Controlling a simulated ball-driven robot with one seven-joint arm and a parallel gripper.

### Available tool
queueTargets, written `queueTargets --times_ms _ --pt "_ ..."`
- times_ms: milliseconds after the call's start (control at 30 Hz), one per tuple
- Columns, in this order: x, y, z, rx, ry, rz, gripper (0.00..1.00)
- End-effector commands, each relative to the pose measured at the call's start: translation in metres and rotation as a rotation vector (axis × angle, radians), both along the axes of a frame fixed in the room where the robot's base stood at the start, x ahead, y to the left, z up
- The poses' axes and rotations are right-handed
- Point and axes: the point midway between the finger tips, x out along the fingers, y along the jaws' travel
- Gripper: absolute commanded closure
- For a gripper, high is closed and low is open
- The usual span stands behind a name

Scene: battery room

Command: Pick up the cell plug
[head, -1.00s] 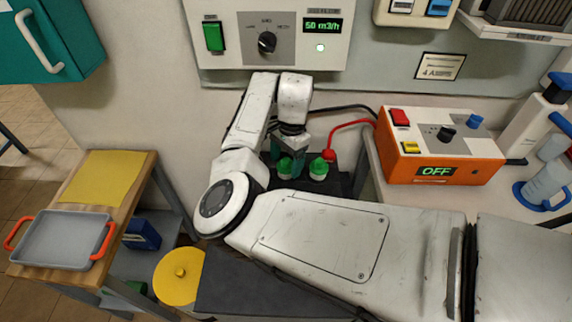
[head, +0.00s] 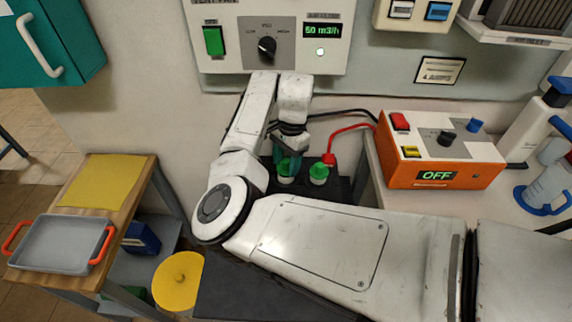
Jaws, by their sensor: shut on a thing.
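Two green cell plugs with white lower parts show in the head view on the dark battery below the wall panel: the left plug (head: 286,166) and the right plug (head: 319,172). My gripper (head: 283,157) points down from the wrist and is shut on the left plug. The fingertips are partly hidden by the wrist, and I cannot tell whether this plug is clear of its opening. The right plug is beside the gripper, apart from it. A red cable clamp (head: 328,159) is just behind the right plug.
An orange box (head: 440,150) reading OFF stands on the right bench. A grey tray (head: 62,243) with orange handles and a yellow mat (head: 94,182) lie on the left wooden table. A yellow round object (head: 180,279) is between table and dark surface. The wall panel (head: 270,60) is close behind.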

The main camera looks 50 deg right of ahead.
Motion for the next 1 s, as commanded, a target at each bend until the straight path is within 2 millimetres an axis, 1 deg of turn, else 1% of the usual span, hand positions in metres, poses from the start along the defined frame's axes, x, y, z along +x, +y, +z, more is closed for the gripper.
queueTargets --times_ms 100,167,267,367,433,500,600,700,833,1000 --pt "0.001 -0.001 0.015 -0.003 -0.004 -0.001 0.73" --pt "-0.005 0.0 0.025 -0.004 -0.001 -0.001 0.73" --pt "-0.02 0.003 0.042 -0.004 -0.002 -0.002 0.73" --pt "-0.039 0.004 0.064 -0.004 -0.003 -0.004 0.73" --pt "-0.052 0.006 0.08 -0.004 -0.003 -0.004 0.73" --pt "-0.071 0.01 0.09 0.001 -0.003 -0.005 0.73" --pt "-0.093 0.012 0.099 0.002 -0.004 -0.004 0.73" --pt "-0.111 0.014 0.106 0.001 -0.004 -0.004 0.73" --pt "-0.127 0.016 0.113 0.001 -0.003 -0.002 0.73" --pt "-0.137 0.017 0.117 0.0 -0.001 0.001 0.73"
